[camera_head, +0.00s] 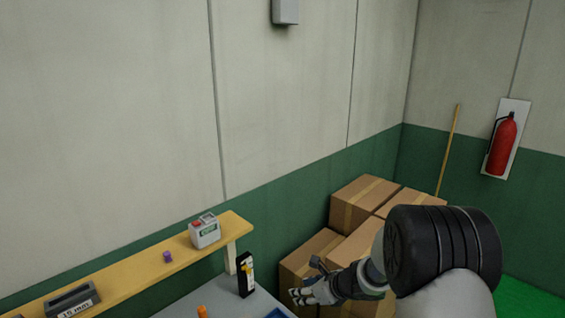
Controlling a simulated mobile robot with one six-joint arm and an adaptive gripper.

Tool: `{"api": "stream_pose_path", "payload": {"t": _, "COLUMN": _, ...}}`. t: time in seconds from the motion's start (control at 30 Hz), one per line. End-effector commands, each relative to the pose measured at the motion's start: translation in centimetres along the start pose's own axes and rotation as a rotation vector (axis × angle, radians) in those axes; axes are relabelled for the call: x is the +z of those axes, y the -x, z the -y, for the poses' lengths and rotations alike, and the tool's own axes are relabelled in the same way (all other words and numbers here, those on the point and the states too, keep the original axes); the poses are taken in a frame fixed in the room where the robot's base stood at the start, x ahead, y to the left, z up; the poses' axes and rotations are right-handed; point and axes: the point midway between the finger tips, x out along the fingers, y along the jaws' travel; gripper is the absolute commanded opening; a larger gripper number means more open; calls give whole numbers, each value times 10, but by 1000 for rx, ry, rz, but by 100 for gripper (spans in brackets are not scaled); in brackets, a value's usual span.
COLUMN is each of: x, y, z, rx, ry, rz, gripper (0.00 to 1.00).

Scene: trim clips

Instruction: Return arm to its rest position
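My gripper (303,296) is at the lower middle of the head view, at the end of my arm, which comes in from the lower right. Its fingers point left, to the right of a black upright item with a yellow part (246,275) on the grey worktop (215,291). There is a visible gap between them. No object shows in the fingers, but they are too small to tell whether they are open or shut.
A wooden shelf (128,278) holds a white container with a red cap (204,231), a purple piece (167,256) and a grey "15 mm" bin (72,301). An orange item (202,312) is below. Cardboard boxes (363,196) stand behind my arm. A fire extinguisher (502,146) hangs at right.

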Motion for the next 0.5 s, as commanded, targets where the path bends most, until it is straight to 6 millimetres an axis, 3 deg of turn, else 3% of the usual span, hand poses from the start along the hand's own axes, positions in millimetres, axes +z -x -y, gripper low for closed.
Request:
{"api": "stream_pose_path", "payload": {"t": 0.27, "x": 27, "y": 48, "z": 36, "rx": -233, "ry": -387, "rz": 58, "gripper": 39}}
{"api": "stream_pose_path", "payload": {"t": 0.5, "x": 32, "y": 117, "z": 56, "rx": -453, "ry": -893, "rz": 189, "gripper": 39}}
